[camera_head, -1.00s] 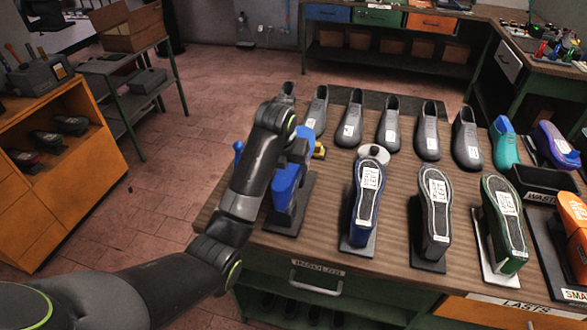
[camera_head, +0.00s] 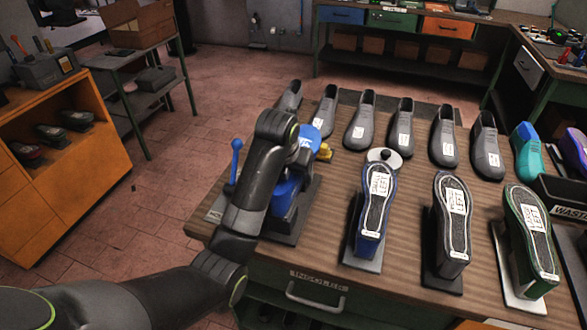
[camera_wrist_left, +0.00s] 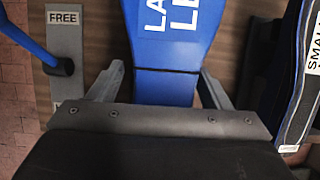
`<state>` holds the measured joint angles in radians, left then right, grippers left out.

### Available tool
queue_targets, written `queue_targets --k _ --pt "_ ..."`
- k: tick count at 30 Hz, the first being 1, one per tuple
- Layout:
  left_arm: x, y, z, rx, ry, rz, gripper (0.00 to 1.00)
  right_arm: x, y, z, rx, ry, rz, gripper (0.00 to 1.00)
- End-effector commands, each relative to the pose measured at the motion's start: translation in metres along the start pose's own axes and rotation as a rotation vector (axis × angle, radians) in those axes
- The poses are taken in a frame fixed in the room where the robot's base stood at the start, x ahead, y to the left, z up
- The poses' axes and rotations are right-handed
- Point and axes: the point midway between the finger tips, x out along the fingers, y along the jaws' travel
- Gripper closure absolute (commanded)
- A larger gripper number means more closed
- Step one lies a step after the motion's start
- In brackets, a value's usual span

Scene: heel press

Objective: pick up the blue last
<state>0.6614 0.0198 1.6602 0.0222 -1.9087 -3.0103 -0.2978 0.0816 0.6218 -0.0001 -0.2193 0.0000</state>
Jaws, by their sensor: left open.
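The blue last (camera_wrist_left: 172,45) stands in front of my left gripper (camera_wrist_left: 160,78) in the left wrist view, with a white label partly cut off at the top. The two fingers are open, one on each side of the last's narrower lower part. I cannot tell whether they touch it. In the head view the blue last (camera_head: 286,192) is largely hidden behind my left arm, on a dark base at the table's left end. The left gripper is hidden there too. My right gripper is not in view.
A blue lever (camera_head: 236,160) stands left of the last, by a plate marked FREE (camera_wrist_left: 65,18). A blue-edged shoe (camera_head: 374,205), sole up on a stand, is close on the right. Several grey lasts (camera_head: 362,122) line the back of the table.

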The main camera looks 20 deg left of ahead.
Motion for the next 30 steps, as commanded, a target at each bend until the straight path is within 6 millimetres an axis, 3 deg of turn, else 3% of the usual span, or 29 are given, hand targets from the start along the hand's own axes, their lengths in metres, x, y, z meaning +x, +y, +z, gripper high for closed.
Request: queue_targets --k 2,4,15,25,28,30 --pt "0.0 0.0 0.0 0.0 0.0 0.0 0.31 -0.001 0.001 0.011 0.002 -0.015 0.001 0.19" --pt "0.0 0.0 0.0 0.0 0.0 0.0 0.4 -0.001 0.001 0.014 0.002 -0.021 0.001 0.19" --pt "-0.001 0.0 0.002 0.0 -0.005 0.0 0.85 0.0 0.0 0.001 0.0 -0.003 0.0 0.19" --pt "-0.009 0.0 0.006 0.0 -0.008 0.001 0.85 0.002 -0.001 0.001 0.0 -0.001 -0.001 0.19" --pt "-0.023 0.0 0.012 0.001 -0.011 0.002 0.85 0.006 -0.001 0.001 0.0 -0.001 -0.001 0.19" --pt "-0.041 0.0 0.019 0.001 -0.008 0.0 0.85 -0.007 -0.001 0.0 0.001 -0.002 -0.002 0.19"
